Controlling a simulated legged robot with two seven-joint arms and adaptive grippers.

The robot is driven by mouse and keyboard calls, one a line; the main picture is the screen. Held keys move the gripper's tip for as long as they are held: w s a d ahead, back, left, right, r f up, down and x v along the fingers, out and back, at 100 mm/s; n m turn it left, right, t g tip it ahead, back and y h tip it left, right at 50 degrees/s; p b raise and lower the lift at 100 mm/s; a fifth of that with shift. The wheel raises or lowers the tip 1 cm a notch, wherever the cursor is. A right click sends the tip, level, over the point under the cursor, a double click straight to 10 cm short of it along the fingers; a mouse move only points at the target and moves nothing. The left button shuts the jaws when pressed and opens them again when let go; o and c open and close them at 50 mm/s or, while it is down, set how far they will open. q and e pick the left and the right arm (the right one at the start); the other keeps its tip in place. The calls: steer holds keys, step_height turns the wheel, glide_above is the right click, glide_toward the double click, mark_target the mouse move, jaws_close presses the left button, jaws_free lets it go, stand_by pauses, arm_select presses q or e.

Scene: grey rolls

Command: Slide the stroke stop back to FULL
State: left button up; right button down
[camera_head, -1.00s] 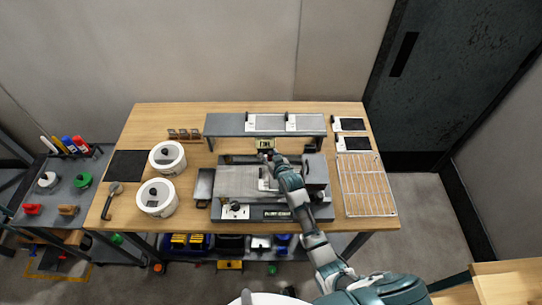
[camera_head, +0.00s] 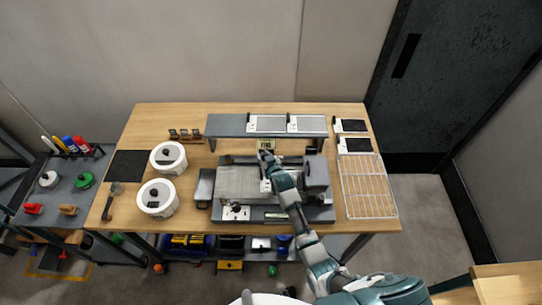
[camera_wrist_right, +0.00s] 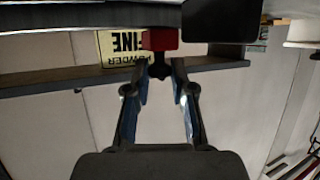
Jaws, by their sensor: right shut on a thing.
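The machine (camera_head: 240,181) with a flat grey bed stands in the middle of the wooden table. My right gripper (camera_head: 264,155) reaches over it to its back edge. In the right wrist view, my right gripper (camera_wrist_right: 158,88) has its two fingers at the sides of a small black knob (camera_wrist_right: 158,70) under a red block (camera_wrist_right: 160,39); I take these as the stroke stop. The gripper is shut on the knob. Any FULL mark is not readable, and in the head view the stop is hidden by the hand. My left gripper is not in view.
A yellow card reading FINE POWDER (camera_wrist_right: 119,48) stands behind the machine. A grey raised shelf (camera_head: 228,126) runs along the back. Two white tubs (camera_head: 157,198) are at the left, a wire rack (camera_head: 368,186) at the right.

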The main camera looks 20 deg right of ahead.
steer(key=shift+a+r, duration=0.1)
steer(key=shift+a, duration=0.45)
steer(key=shift+d, duration=0.35)
steer(key=c, duration=1.2)
jaws_free()
steer(key=shift+d, duration=0.25)
steer(key=shift+o, duration=0.8)
steer(key=shift+s+a, duration=0.1)
steer(key=shift+a+r, duration=0.1)
steer(key=shift+a, duration=0.35)
steer(key=shift+s, duration=0.15)
steer(key=shift+s+r, duration=0.1)
steer(key=shift+s, duration=0.25)
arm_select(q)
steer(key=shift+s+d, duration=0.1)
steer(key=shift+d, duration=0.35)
arm_select(e)
steer(key=a+v, duration=0.1)
steer(key=v, duration=1)
steer(key=shift+d, duration=0.3)
steer(key=shift+d, duration=0.1)
